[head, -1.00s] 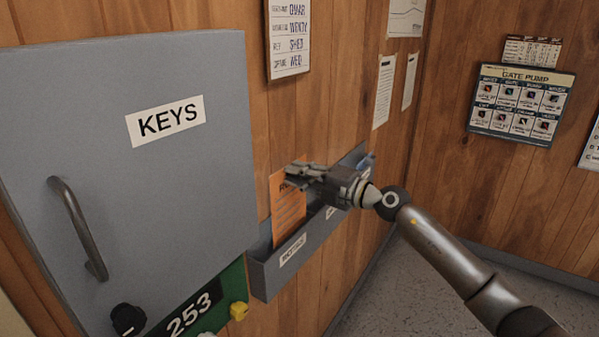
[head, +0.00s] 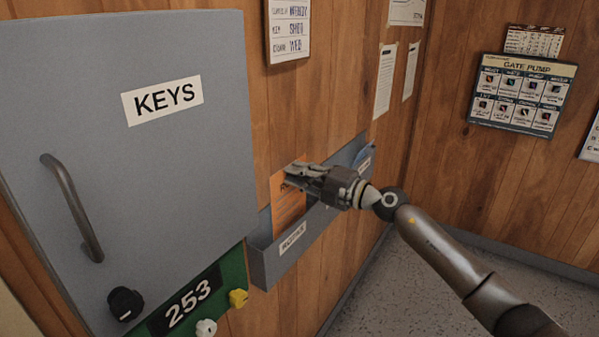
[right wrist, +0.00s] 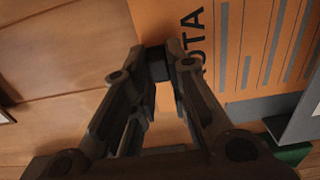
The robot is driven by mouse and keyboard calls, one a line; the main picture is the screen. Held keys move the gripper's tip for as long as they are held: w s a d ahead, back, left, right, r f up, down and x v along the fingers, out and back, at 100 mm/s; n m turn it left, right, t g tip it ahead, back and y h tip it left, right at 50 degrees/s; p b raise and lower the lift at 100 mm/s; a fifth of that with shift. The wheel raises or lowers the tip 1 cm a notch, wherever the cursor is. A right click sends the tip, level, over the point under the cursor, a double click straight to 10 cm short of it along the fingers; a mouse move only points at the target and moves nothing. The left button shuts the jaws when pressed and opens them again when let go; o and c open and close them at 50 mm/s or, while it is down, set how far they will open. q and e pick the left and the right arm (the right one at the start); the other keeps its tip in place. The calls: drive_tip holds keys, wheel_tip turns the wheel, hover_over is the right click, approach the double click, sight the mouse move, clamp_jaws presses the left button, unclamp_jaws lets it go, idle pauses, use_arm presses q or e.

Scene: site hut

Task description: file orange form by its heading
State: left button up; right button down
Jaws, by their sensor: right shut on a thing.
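The orange form (head: 289,212) stands upright against the wall, its lower part behind the front wall of the grey wall rack (head: 270,263), at the rack's left, near end. My right gripper (head: 293,178) is shut on its upper edge and covers part of its heading. In the right wrist view the form (right wrist: 258,45) shows large dark letters ending in "OTA" and grey lines, with the fingertips (right wrist: 165,62) closed at its edge. The label (head: 292,239) on the near part of the rack is too blurred to read surely. My left gripper is not in view.
A grey cabinet (head: 120,200) marked KEYS, with a bar handle, juts out just left of the rack. Below it is a green panel (head: 232,272) with knobs and "253". Posters hang on both walls.

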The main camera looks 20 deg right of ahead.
sight(289, 187)
drive_tip(key=shift+f, duration=0.7)
drive_tip(key=shift+f+b, duration=0.95)
drive_tip(key=shift+f, duration=0.6)
drive_tip(key=c, duration=1.3)
unclamp_jaws()
drive_tip(key=shift+s+d, duration=0.1)
drive_tip(key=v, duration=1.1)
drive_tip(key=shift+s+d, duration=0.25)
drive_tip(key=shift+s, duration=0.1)
